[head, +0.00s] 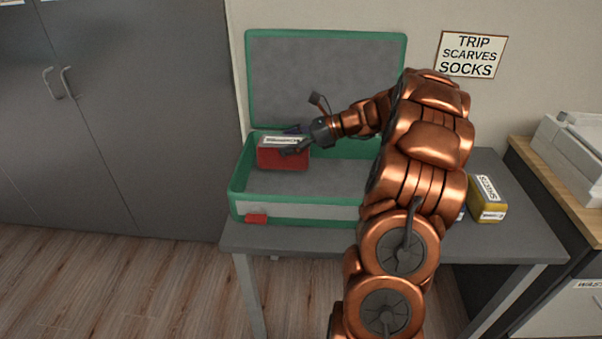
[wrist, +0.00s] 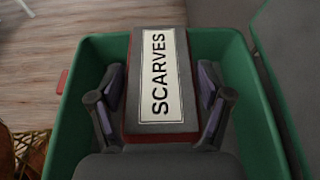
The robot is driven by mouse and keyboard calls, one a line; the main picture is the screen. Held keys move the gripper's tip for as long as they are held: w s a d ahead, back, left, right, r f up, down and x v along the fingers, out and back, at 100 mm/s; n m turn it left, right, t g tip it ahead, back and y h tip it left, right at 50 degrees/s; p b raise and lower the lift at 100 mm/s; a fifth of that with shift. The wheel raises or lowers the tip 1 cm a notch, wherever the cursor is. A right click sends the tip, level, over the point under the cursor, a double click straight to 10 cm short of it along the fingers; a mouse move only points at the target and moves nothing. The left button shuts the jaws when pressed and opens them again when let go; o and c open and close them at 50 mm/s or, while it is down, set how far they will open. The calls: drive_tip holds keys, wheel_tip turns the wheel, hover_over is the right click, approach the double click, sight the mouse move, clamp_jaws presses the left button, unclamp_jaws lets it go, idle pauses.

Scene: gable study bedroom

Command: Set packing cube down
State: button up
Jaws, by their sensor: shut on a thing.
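A red packing cube (head: 283,155) with a dark top is in the left part of the open green suitcase (head: 305,214). In the wrist view its label reads SCARVES, and the packing cube (wrist: 158,84) lies between the two fingers of my gripper (wrist: 160,108). My gripper (head: 297,142) is shut on the cube from its right side in the head view. The green case wall (wrist: 75,85) surrounds the cube in the wrist view. I cannot tell whether the cube's underside touches the case floor.
The case's raised lid (head: 326,75) stands behind. A yellow cube (head: 488,199) lies on the grey table (head: 520,232) to the right, with a blue thing partly hidden beside it. A wall sign (head: 472,55) reads TRIP, SCARVES, SOCKS. The case's right part is partly hidden by my arm.

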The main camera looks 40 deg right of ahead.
sight(289, 164)
drive_tip(key=shift+f+b, duration=0.3)
drive_tip(key=shift+f, duration=3.3)
drive_tip(key=shift+f, duration=0.15)
drive_tip(key=o, duration=1.3)
drive_tip(key=shift+c, duration=0.2)
